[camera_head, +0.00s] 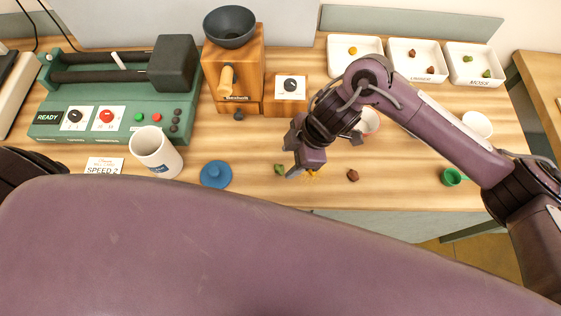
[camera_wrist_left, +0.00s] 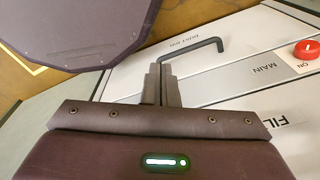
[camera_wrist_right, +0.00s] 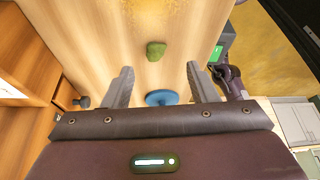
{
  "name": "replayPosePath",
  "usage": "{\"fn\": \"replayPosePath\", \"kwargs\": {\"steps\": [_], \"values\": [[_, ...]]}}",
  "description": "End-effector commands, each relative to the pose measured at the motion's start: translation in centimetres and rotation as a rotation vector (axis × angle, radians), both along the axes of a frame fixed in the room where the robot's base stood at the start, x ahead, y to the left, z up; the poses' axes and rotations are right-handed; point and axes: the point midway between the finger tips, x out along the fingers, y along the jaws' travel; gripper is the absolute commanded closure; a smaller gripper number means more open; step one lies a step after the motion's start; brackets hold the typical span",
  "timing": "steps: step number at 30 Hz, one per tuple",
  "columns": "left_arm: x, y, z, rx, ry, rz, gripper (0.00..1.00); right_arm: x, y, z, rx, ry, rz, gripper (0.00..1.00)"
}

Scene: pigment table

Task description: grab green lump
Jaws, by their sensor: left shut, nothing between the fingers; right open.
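A small green lump (camera_head: 279,169) lies loose on the wooden table, just left of my right gripper (camera_head: 296,168) in the head view. In the right wrist view, the green lump (camera_wrist_right: 155,50) sits ahead of the open fingers (camera_wrist_right: 160,85), roughly centred between them and apart from both. A yellow-orange lump (camera_head: 313,174) is partly hidden by that gripper, and a brown lump (camera_head: 353,175) lies to its right. My left gripper (camera_wrist_left: 161,84) is shut and empty near a dark handle (camera_wrist_left: 195,48) in the left wrist view.
A blue disc with a knob (camera_head: 215,175) and a white mug (camera_head: 156,153) stand left of the lump. A wooden grinder (camera_head: 232,75) stands behind. White trays (camera_head: 355,43) with lumps line the back right.

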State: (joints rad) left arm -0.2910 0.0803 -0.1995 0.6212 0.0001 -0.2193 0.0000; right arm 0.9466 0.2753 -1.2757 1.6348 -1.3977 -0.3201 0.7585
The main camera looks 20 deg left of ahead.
Motion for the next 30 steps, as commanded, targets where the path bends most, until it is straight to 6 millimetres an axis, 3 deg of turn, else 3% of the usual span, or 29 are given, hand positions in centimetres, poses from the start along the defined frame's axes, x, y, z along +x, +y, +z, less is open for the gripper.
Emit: {"fn": "replayPosePath", "kwargs": {"steps": [3,6,8,15,19,30], "values": [[-3.2,0.1,0.7,0.003,0.045,-0.002,1.00,-0.3,0.6,-1.0,0.000,0.003,-0.001,0.47],[-4.1,0.2,1.5,0.004,0.058,-0.002,1.00,-0.5,1.3,-2.4,-0.001,0.002,-0.001,0.47],[-3.6,0.1,1.5,0.003,0.052,-0.002,1.00,-0.7,1.7,-3.4,0.000,0.002,-0.001,0.47],[0.9,-0.2,2.1,-0.003,-0.016,-0.002,1.00,-0.8,2.2,-4.9,0.002,-0.003,0.001,0.47],[0.9,-0.1,2.0,-0.002,-0.015,-0.002,1.00,-0.8,2.2,-4.9,0.002,-0.003,0.001,0.47],[-1.6,0.1,1.8,0.001,0.022,0.000,1.00,-0.8,2.1,-4.8,0.002,-0.002,0.000,0.94]]}}
